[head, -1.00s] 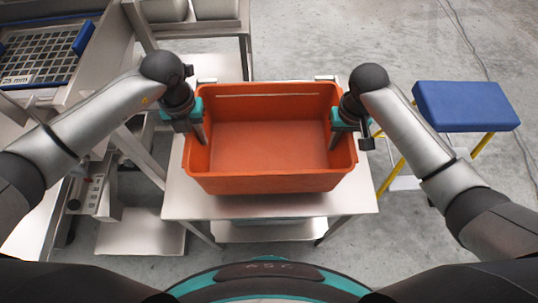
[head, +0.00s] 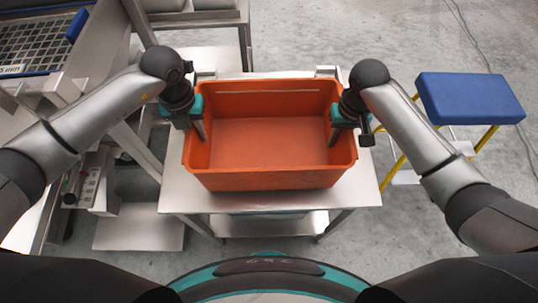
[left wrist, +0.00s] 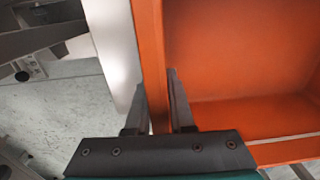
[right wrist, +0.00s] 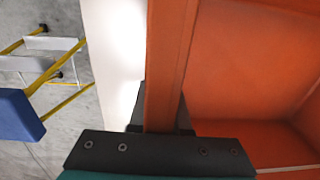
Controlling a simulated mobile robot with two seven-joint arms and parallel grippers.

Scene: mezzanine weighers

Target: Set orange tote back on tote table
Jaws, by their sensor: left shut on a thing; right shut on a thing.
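The orange tote (head: 270,180) is empty and upright, over the steel tote table (head: 365,190) in the head view. I cannot tell whether its base touches the table top. My left gripper (head: 198,125) is shut on the tote's left wall; the wall also shows between the fingers in the left wrist view (left wrist: 152,60). My right gripper (head: 340,128) is shut on the tote's right wall, which also shows in the right wrist view (right wrist: 170,60).
A blue-topped step stool (head: 470,98) with yellow legs stands right of the table. A steel bench with a dark grid tray (head: 30,45) is at the left. A steel frame (head: 215,30) stands behind the table. Bare floor shows at the far right.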

